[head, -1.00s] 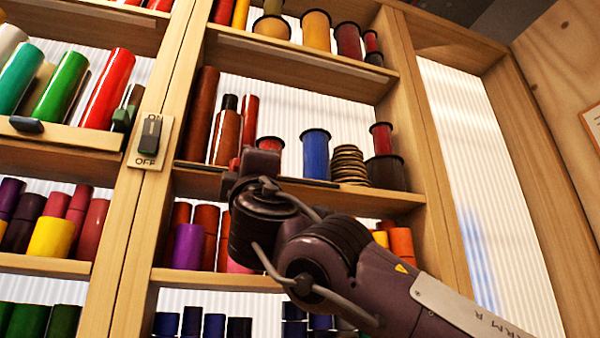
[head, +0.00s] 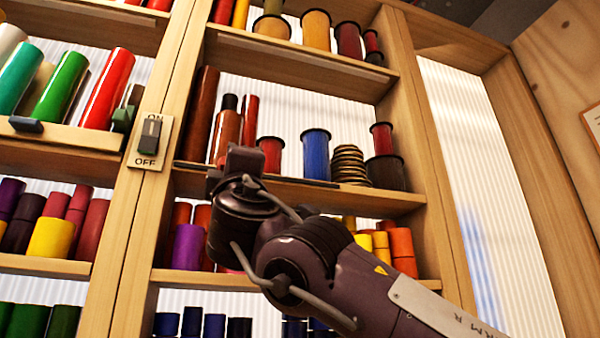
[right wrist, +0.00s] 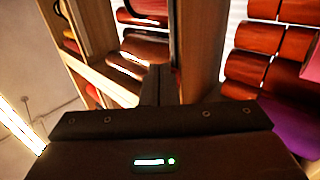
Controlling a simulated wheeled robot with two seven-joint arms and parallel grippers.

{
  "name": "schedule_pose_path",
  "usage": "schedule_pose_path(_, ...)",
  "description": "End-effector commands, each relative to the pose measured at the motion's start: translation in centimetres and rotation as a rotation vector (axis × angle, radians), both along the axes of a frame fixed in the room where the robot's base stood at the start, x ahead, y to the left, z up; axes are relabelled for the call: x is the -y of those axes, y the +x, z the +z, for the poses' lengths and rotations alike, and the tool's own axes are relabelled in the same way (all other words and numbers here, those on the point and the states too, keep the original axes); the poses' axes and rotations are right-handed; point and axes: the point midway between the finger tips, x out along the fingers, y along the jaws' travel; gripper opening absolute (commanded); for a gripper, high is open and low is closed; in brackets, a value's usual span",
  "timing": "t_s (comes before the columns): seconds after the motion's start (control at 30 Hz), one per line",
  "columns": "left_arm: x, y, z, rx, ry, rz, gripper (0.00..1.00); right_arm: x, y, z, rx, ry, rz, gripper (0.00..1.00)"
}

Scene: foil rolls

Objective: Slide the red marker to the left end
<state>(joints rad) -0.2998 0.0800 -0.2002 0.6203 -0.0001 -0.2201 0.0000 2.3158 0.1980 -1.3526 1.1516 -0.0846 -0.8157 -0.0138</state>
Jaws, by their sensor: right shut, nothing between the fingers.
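My right gripper (head: 240,160) is shut and empty, at the front edge of the middle shelf (head: 385,199) in the right bay. A dark rail (head: 192,165) runs along that edge, and its left end shows to the left of the gripper. I cannot make out the red marker now; the gripper covers that part of the rail. Whether the fingers touch the marker I cannot tell. In the right wrist view the closed fingers (right wrist: 157,85) point at a wooden shelf edge. My left gripper is in no view.
Foil rolls stand on the shelf behind the gripper, including a blue spool (head: 315,155) and a small red spool (head: 270,154). A wooden post with an ON/OFF switch (head: 150,140) stands to the left.

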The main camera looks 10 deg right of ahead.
Motion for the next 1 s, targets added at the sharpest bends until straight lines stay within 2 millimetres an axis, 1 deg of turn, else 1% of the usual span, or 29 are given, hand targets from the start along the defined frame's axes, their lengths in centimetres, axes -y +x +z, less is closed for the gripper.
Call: schedule_pose_path(1.0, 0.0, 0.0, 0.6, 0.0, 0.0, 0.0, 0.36, -3.6, -0.7, 0.0, 0.0, -0.001, 0.001, 0.0)
